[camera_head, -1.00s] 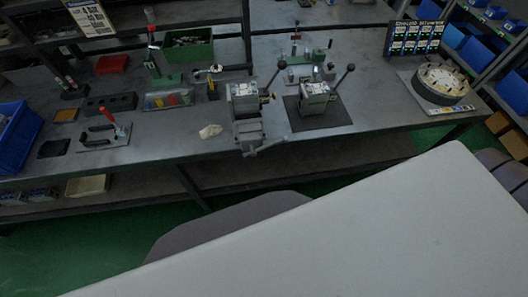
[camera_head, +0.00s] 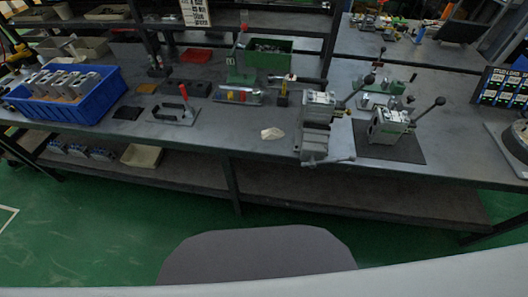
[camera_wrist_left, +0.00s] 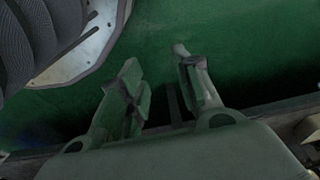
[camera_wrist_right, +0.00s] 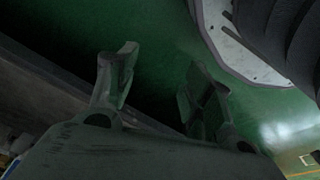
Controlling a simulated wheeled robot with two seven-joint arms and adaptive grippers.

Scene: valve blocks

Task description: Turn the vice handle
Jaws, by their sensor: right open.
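The grey vice (camera_head: 315,128) stands at the front edge of the workbench in the head view, right of the middle. Its handle (camera_head: 336,161) is a thin bar at the vice's lower front, lying roughly sideways over the bench edge. Neither gripper shows in the head view. My left gripper (camera_wrist_left: 160,78) is open and empty over green floor in the left wrist view. My right gripper (camera_wrist_right: 160,75) is open and empty over green floor in the right wrist view. No vice shows in either wrist view, so both grippers appear away from it.
A valve block on a dark mat (camera_head: 402,149) stands right of the vice, with black-knobbed levers nearby. A pale crumpled cloth (camera_head: 272,134) lies to its left. A blue bin (camera_head: 86,103) of grey blocks sits at the far left. Green floor (camera_head: 110,225) lies before the bench.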

